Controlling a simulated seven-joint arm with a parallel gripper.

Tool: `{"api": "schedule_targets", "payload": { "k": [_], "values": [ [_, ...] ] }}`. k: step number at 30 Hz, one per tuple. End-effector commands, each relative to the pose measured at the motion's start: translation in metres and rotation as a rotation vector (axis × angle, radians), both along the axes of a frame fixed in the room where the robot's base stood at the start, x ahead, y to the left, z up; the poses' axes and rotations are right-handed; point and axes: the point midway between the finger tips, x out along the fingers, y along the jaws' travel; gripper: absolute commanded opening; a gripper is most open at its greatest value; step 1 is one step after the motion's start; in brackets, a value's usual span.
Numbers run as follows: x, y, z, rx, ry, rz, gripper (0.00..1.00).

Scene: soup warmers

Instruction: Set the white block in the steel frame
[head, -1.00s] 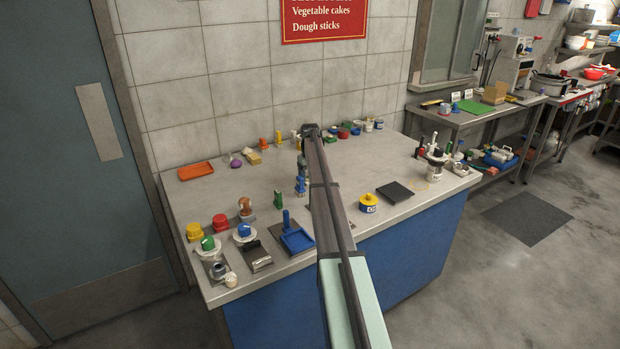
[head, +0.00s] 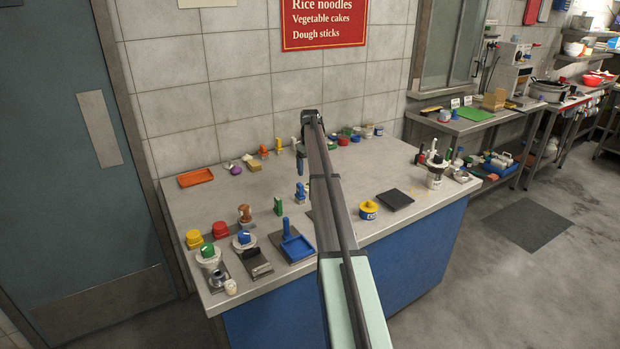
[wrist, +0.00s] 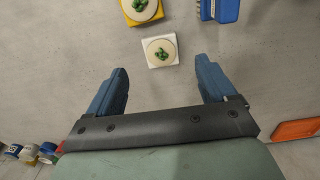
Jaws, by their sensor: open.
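In the wrist view the white block (wrist: 153,59) is a flat square with a round cream disc and a green knob on top. It lies on the counter just beyond the fingertips, between their lines. My gripper (wrist: 162,68) is open and empty, its blue fingers apart. In the head view my gripper (head: 300,164) hangs over the back half of the counter, and my arm seems to hide the white block. A grey metal piece (head: 257,265) at the front left of the counter may be the steel frame; I cannot tell for sure.
A yellow block (wrist: 130,14) with a similar knob and a blue piece (wrist: 227,10) lie near the white block. An orange tray (head: 196,178) sits at the back left. A blue tray (head: 297,248) and several knobbed pieces crowd the front left. A dark plate (head: 396,200) lies right.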

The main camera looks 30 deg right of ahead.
Motion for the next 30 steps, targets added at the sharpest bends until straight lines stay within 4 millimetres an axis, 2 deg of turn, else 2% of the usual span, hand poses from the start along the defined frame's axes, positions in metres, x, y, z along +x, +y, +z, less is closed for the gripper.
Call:
{"api": "schedule_targets", "payload": {
  "k": [3,8,9,26,30],
  "values": [
    [0.0,0.0,0.019,0.0,0.0,0.0,0.84],
    [0.0,0.0,0.033,0.0,0.0,0.0,0.84],
    [0.0,0.0,0.035,0.0,0.0,0.0,0.8],
    [0.0,-0.001,0.039,0.0,0.0,-0.001,0.79],
    [-0.005,-0.013,0.041,-0.001,-0.002,-0.014,0.79]
  ]
}}
